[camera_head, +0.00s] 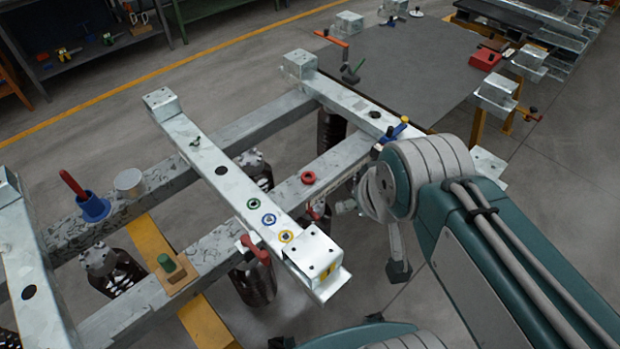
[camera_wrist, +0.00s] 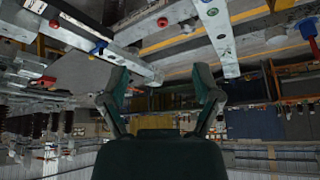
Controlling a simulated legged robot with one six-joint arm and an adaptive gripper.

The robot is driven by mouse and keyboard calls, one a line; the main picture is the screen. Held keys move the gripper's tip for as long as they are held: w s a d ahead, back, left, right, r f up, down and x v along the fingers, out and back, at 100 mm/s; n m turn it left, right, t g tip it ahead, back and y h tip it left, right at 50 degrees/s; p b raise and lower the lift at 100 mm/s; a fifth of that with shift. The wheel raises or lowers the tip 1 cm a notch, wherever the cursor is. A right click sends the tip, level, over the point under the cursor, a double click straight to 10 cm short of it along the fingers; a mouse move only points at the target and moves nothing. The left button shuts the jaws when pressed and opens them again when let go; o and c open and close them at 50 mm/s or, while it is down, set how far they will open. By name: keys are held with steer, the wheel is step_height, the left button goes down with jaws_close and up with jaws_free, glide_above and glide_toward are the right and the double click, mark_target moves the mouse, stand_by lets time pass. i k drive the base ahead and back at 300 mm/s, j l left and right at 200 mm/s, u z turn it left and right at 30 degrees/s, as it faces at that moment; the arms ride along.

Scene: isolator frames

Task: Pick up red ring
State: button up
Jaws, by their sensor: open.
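The red ring (camera_head: 308,177) lies on the top face of a grey metal cross beam, right of the long white beam. In the wrist view the red ring (camera_wrist: 163,22) shows small near the top, on a beam. My gripper (camera_wrist: 160,78) is open in the wrist view, with its two fingers apart and nothing between them. In the head view my gripper is largely hidden by my arm; it is right of the ring and apart from it.
The white beam carries a green ring (camera_head: 253,203), a blue ring (camera_head: 268,219) and a yellow ring (camera_head: 286,236). A blue-handled clamp (camera_head: 393,131) stands near my arm. A red-handled tool in a blue base (camera_head: 91,206) stands at left. A dark table (camera_head: 400,70) lies behind.

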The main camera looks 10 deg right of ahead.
mark_target(311, 173)
steer(key=i+l+u, duration=0.1)
steer(key=l+u, duration=0.3)
steer(key=i+l+u, duration=0.1)
steer(key=l+u, duration=1.05)
